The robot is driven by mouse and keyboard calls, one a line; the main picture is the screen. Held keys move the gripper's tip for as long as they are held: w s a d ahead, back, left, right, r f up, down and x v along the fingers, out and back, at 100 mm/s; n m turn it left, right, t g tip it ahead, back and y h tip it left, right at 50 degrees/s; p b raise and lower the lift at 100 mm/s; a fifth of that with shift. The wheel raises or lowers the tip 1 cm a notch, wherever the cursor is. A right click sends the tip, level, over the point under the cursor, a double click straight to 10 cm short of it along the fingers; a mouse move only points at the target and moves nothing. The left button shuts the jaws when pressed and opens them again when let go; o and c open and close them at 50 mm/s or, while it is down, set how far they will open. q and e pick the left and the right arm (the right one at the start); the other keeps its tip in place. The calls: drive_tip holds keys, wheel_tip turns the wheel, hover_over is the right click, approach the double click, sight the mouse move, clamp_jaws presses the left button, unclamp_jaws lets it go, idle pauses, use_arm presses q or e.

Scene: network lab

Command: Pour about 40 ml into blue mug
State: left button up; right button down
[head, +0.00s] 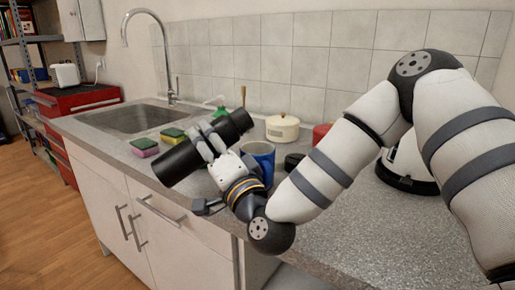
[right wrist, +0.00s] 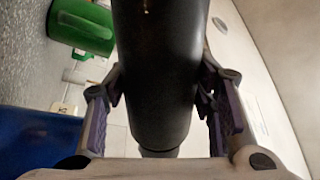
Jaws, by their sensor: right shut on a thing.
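A black cylindrical bottle (head: 182,161) is held tilted above the counter, its right end higher than its left in the head view. My right gripper (head: 213,142) is shut around its middle; the right wrist view shows the bottle (right wrist: 160,70) between both fingers. The blue mug (head: 262,153) stands upright on the counter, just right of the gripper and partly hidden by it. Part of the mug also shows at the left edge of the right wrist view (right wrist: 38,140). The mug's inside and any liquid cannot be made out. My left gripper is out of view.
A sink (head: 140,118) with a tall tap lies to the left. Sponges (head: 145,146) lie near the counter's front. A cream pot (head: 282,128), a red object (head: 321,132) and a dark round object (head: 293,161) stand near the mug. The right front counter is clear.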

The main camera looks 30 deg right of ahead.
sight(214, 123)
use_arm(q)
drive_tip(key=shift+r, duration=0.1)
use_arm(e)
drive_tip(key=shift+r, duration=0.2)
